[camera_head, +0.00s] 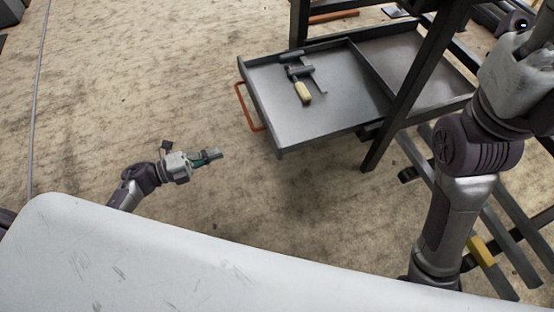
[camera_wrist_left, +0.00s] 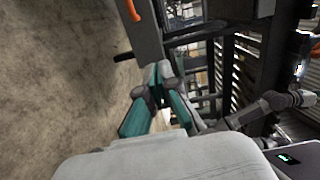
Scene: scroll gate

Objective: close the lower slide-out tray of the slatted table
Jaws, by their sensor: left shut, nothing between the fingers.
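The lower slide-out tray (camera_head: 335,112) of the slatted table is pulled out to the left in the head view. An orange-red handle (camera_head: 248,108) is on its left end; the handle also shows at the top of the left wrist view (camera_wrist_left: 131,10). The dark frame (camera_head: 415,85) of the table stands to the right. My left gripper (camera_head: 216,155) is shut and empty, in front and to the left of the tray, apart from the handle. In the left wrist view its fingers (camera_wrist_left: 158,75) are together below the tray's end. My right gripper's fingers are not visible.
A clamp-like tool (camera_head: 302,82) with a pale handle lies in the tray. My right arm stands close to the table at the right. Bars (camera_head: 485,225) lie low at the lower right. The floor (camera_head: 120,100) left of the tray is clear.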

